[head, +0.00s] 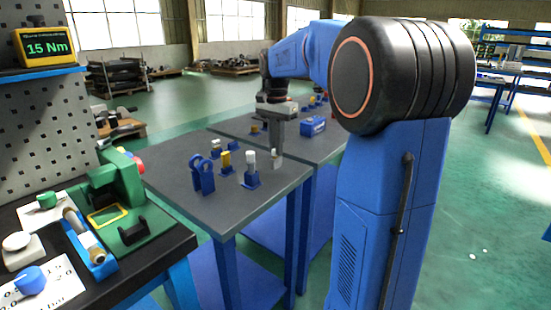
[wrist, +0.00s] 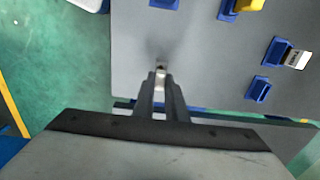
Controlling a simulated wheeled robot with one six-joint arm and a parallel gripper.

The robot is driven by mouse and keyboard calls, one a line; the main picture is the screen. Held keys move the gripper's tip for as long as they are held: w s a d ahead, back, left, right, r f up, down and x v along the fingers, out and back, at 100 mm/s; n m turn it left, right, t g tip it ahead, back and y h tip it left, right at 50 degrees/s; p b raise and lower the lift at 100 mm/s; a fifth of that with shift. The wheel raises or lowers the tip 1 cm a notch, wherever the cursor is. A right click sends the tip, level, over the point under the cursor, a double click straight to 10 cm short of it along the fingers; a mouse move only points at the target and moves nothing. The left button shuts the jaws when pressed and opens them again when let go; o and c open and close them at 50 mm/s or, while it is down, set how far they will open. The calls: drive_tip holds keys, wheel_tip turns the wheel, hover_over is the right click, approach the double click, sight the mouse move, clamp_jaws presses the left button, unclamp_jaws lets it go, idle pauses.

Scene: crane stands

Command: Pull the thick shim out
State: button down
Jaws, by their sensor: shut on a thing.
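My gripper (head: 277,150) is shut on a small pale piece (head: 276,160), near the right-hand edge of the grey table. In the wrist view the fingers (wrist: 161,82) close on this piece (wrist: 161,71), mostly hidden between them. I cannot tell whether it is the thick shim. A white block with a dark label (wrist: 297,59) stands in a blue holder (wrist: 276,52); it also shows in the head view (head: 250,158). The label is too small to read. A small blue holder (wrist: 259,90) beside it looks empty.
On the grey table (head: 190,150) stand a blue forked stand (head: 203,177) and a yellow piece (head: 226,159) in a blue holder. A blue box (head: 313,126) lies on the table behind. A black workbench with a green fixture (head: 130,225) is at the left.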

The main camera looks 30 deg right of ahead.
drive_tip(key=shift+r, duration=2.9)
